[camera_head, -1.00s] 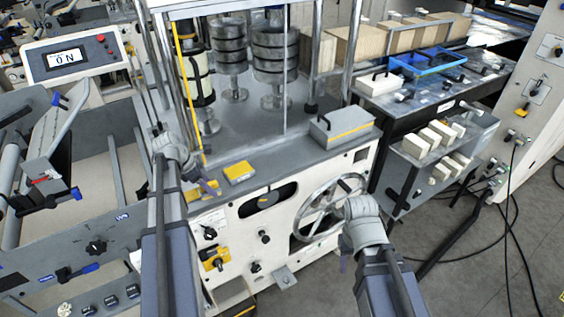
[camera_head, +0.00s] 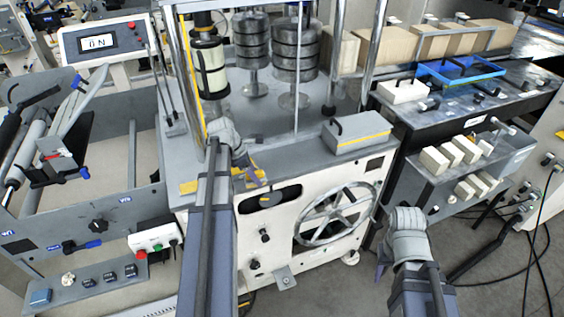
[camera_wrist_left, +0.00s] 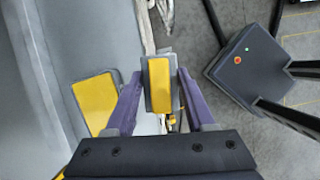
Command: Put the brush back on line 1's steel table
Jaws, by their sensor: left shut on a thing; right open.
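My left gripper (camera_head: 254,178) is at the front edge of the machine's grey steel table top (camera_head: 290,152). In the left wrist view its purple fingers (camera_wrist_left: 159,98) are shut on a grey block with a yellow face (camera_wrist_left: 159,84), which I take to be the brush; no bristles show. The held block is just beyond the table edge, with floor visible past it. A second yellow-faced piece (camera_wrist_left: 96,102) lies on the grey surface to its left. My right gripper (camera_head: 381,273) is open and empty, low in front of the machine, right of the handwheel.
A grey box with a yellow stripe (camera_head: 357,134) stands on the table's right part. Stacked dark weights (camera_head: 252,40) and upright posts stand behind. A handwheel (camera_head: 336,214) projects from the front panel. A dark bench with a blue tray (camera_head: 460,72) is at right.

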